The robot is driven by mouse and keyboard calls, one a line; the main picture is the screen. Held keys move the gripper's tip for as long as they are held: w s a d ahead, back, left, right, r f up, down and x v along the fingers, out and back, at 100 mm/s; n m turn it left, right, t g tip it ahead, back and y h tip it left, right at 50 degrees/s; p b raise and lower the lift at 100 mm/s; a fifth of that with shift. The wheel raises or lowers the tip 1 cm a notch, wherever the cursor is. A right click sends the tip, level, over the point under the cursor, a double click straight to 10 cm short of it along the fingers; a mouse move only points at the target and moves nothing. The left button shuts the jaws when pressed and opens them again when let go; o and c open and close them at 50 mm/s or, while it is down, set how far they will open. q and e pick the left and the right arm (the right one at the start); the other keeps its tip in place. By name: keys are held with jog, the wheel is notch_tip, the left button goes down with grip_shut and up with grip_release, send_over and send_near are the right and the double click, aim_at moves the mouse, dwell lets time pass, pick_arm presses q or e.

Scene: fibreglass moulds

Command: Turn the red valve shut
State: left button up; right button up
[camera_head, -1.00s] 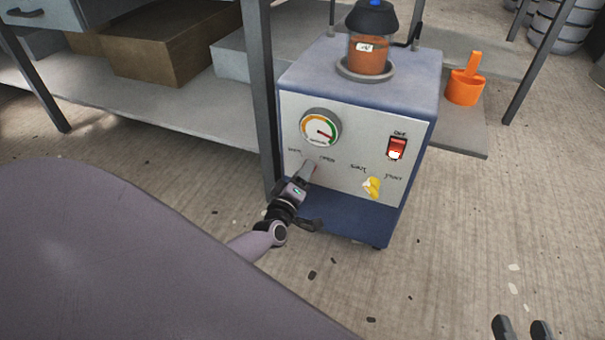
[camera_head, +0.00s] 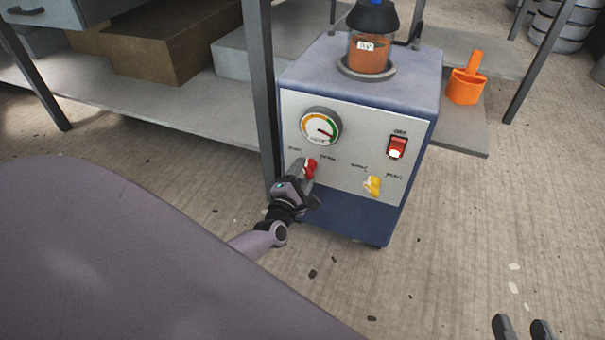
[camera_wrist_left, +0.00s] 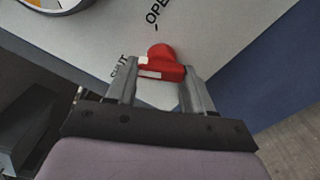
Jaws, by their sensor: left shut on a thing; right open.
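The red valve (camera_head: 311,167) is on the pale front panel of the blue machine (camera_head: 378,92), below the gauge. In the left wrist view, the red valve (camera_wrist_left: 163,60) sits between the two fingers of my left gripper (camera_wrist_left: 163,90), with a white mark on its left side. The words SHUT and OPEN are printed near it. My left gripper (camera_head: 305,174) is shut on the valve in the head view, its wrist tilted. My right gripper (camera_head: 522,328) is open and empty at the bottom right, only its fingertips in view.
A round gauge (camera_head: 320,126), a yellow valve (camera_head: 373,186) and a lit red switch (camera_head: 396,148) share the panel. A jar (camera_head: 369,52) stands on top of the machine. A grey table leg (camera_head: 262,90) is close on the left.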

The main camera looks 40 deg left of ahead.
pick_arm(q)
jog(key=shift+f+n, duration=0.1)
jog(key=shift+n, duration=1.9)
jog(key=o, duration=1)
jog(key=shift+o, duration=0.2)
jog(key=shift+s+d+p, duration=0.2)
jog(key=shift+s+p, duration=0.15)
jog(key=shift+s, duration=0.2)
jog(key=p+v, duration=0.2)
jog(key=v, duration=0.4)
jog(key=shift+a, duration=0.1)
pick_arm(e)
jog(key=shift+w+a+f+m+g+y, duration=0.15)
jog(key=shift+a+m+g, duration=0.05)
jog(key=shift+a+g, duration=0.15)
jog(key=shift+w+a+f+m+g+y, duration=0.1)
jog(key=shift+w+a+m+g+y, duration=0.05)
jog(key=shift+a+m+g, duration=0.15)
